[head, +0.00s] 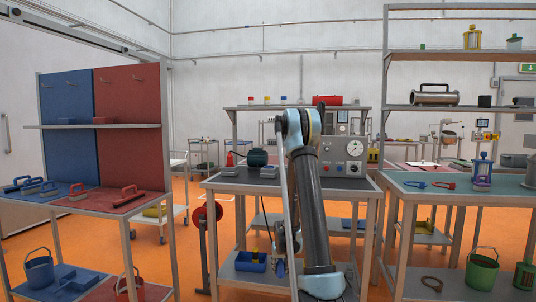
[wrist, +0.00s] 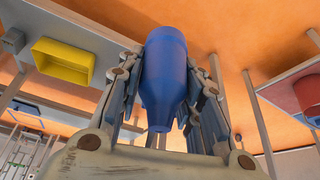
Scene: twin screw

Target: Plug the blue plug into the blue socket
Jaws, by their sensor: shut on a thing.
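The blue plug (wrist: 165,75) is a blue, bottle-shaped body in the wrist view, with a wide rounded end and a narrower tapering end. My gripper (wrist: 166,65) is shut on it, with one finger on each side. In the head view my arm hangs down in front of the middle workbench, with my gripper (head: 281,266) low near the lower shelf. The plug is small and partly hidden there. A grey panel (head: 341,158) with dials and round fittings stands on the bench top, partly behind my arm. I cannot make out the blue socket in either view.
A tool table (head: 95,205) stands left, a shelved bench (head: 440,196) right.

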